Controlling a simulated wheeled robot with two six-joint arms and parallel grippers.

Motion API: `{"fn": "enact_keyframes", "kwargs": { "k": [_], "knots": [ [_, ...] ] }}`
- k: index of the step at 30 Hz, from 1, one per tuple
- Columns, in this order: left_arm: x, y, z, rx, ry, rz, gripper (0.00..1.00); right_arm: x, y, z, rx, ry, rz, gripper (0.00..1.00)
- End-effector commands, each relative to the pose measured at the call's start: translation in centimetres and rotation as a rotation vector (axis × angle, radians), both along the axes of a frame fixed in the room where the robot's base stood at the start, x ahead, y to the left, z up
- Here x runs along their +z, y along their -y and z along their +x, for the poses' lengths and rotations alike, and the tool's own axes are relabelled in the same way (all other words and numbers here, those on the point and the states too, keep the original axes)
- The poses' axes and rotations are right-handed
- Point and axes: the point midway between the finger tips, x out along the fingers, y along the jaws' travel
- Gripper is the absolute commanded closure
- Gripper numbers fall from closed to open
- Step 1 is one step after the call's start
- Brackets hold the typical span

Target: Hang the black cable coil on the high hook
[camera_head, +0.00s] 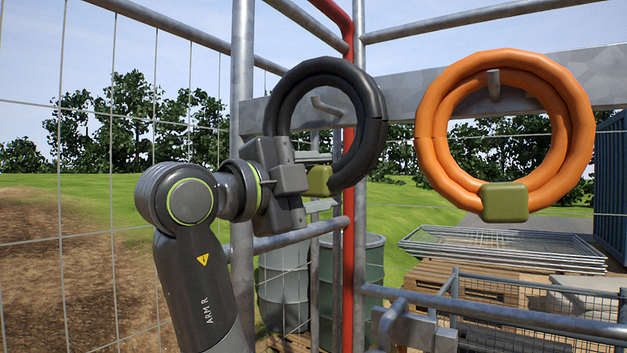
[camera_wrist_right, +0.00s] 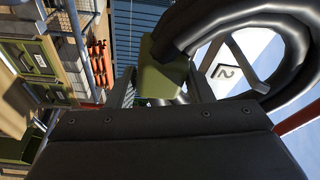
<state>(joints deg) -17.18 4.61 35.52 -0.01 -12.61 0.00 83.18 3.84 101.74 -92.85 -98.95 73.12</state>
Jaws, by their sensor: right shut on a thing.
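The black cable coil (camera_head: 374,135) is held upright in front of the grey beam, with its green block (camera_head: 318,181) low on its left side. My right gripper (camera_head: 308,179) is shut on that block; block (camera_wrist_right: 160,78) and coil (camera_wrist_right: 300,50) also show in the right wrist view. A bare grey hook (camera_head: 325,107) on the beam shows through the coil's opening. I cannot tell whether the coil is around the hook or in front of it. My left gripper is out of view.
An orange coil (camera_head: 575,120) with a green block hangs on another hook (camera_head: 493,85) to the right. A red pipe (camera_head: 348,260) and grey post (camera_head: 242,75) stand close by. A grey bracket (camera_head: 412,328) is at lower centre.

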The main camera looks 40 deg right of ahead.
Motion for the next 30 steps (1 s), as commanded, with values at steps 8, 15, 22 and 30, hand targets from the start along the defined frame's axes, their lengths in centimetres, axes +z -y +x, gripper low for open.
{"fn": "enact_keyframes", "kwargs": {
  "k": [8,15,22,30],
  "knots": [
    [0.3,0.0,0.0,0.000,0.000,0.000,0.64,0.1,1.3,0.5,-0.001,0.002,-0.002,1.00],
    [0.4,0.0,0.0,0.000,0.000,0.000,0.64,0.1,2.2,0.8,0.000,0.002,-0.002,1.00],
    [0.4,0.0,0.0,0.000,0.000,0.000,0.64,0.1,2.3,0.9,0.001,0.002,-0.002,1.00],
    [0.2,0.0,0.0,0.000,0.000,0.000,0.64,-0.2,2.3,0.9,0.001,0.002,-0.003,1.00]
  ]
}}
